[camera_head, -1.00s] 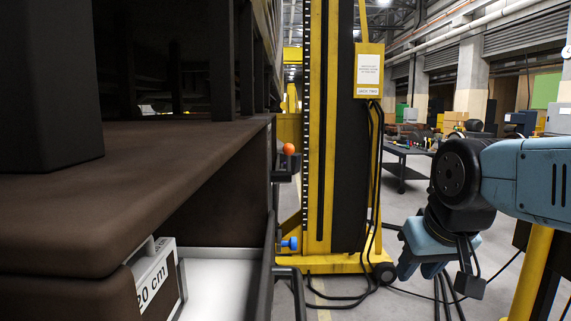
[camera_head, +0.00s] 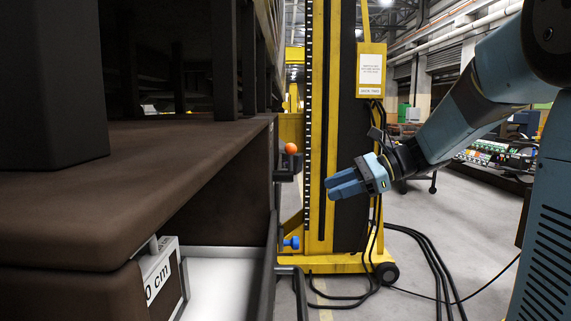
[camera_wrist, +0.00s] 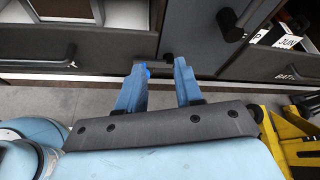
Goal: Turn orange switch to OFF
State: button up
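The orange switch (camera_head: 291,148) shows as a round orange knob at the left side of the yellow jack column in the head view. A blue knob (camera_head: 291,242) sits lower on the same side. My gripper (camera_head: 335,184) is in front of the column, to the right of the orange knob and a little lower, pointing left. It is apart from the knob in the picture. In the wrist view my gripper (camera_wrist: 157,70) has its two fingers spread with nothing between them. The orange knob does not show in the wrist view. I cannot read the switch's ON or OFF position.
The yellow jack column (camera_head: 318,120) stands on a wheeled base with cables on the floor. A brown railcar body (camera_head: 120,190) fills the left. A labelled box (camera_head: 160,275) is below it. A control desk (camera_head: 495,155) stands at the right.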

aim_at(291, 162)
jog(key=w+d+r+m+t+y, duration=0.25)
jog(key=w+m+y, duration=0.2)
jog(key=w, duration=0.55)
jog(key=shift+m, duration=0.25)
jog(key=x, duration=1.3)
jog(key=shift+w+a, duration=0.1)
jog(key=shift+r, duration=0.1)
grip_shut()
